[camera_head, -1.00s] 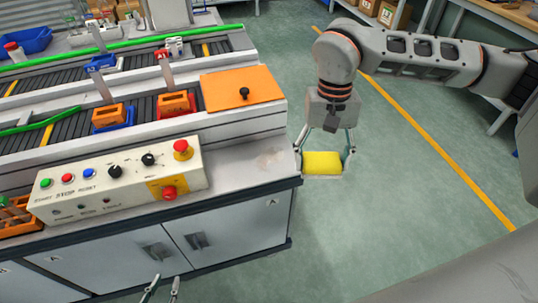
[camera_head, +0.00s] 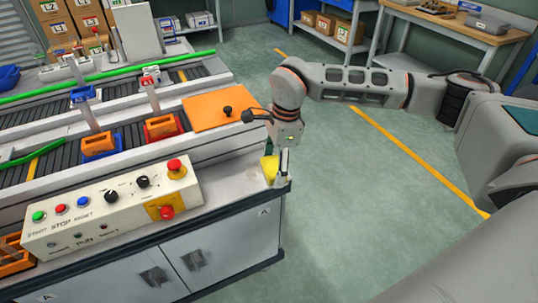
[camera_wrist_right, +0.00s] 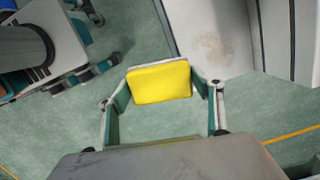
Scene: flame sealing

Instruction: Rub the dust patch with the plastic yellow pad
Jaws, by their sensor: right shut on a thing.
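My right gripper (camera_head: 283,168) is shut on the yellow pad (camera_head: 269,170) at the right end of the machine bench. In the right wrist view the pad (camera_wrist_right: 160,82) is held between the two fingers, its broad yellow face showing. The dust patch (camera_wrist_right: 211,46) is a faint brown smudge on the light grey bench top, beyond the pad and to its right in that view. The head view does not show the patch clearly.
The control panel (camera_head: 115,208) with buttons stands on the bench left of the pad. An orange plate with a black knob (camera_head: 227,111) lies just behind. Orange blocks (camera_head: 160,127) sit on the conveyor. Open floor (camera_head: 345,220) lies to the right.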

